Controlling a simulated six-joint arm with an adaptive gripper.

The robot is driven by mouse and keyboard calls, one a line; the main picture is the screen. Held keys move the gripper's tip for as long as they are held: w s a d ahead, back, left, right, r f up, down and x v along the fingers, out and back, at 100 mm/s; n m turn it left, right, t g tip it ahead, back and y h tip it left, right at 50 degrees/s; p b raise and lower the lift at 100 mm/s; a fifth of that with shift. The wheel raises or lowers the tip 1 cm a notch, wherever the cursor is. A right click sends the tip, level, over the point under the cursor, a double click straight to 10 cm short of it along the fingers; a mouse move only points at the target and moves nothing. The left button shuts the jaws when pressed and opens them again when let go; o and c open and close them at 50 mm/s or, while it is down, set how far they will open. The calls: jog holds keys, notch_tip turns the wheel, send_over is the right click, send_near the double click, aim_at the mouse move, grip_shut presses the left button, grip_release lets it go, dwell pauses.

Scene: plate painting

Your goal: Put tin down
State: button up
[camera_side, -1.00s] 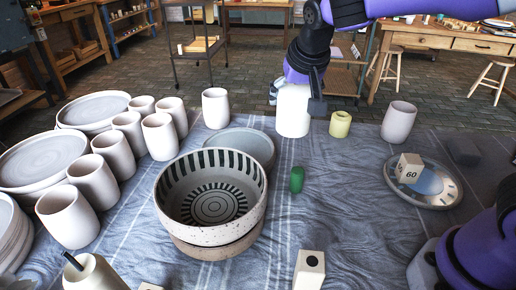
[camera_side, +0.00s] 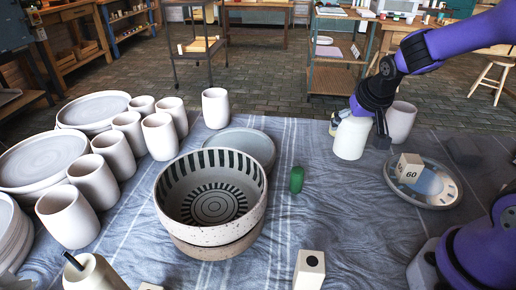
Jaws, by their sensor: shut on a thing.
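A plain white cylindrical tin (camera_side: 352,139) is upright over the cloth at the right of the middle. My gripper (camera_side: 359,122) comes down from the upper right and is shut on it, with a dark finger at its right side. I cannot tell whether the tin's base touches the cloth. A small yellow cup (camera_side: 332,128) is mostly hidden behind the tin and gripper.
A beige cup (camera_side: 400,122) stands close right of my gripper. A plate (camera_side: 440,199) with a block marked 60 (camera_side: 409,167) lies front right. A green piece (camera_side: 296,180) and a large striped bowl (camera_side: 212,235) are to the left. Cloth is clear in front of the tin.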

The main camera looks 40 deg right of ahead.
aim_at(349, 138)
jog(key=shift+d+f, duration=0.25)
jog(key=shift+d, duration=0.1)
jog(key=shift+w+f, duration=0.1)
jog(key=shift+f, duration=1.85)
jog(key=shift+f, duration=0.15)
jog(key=o, duration=1)
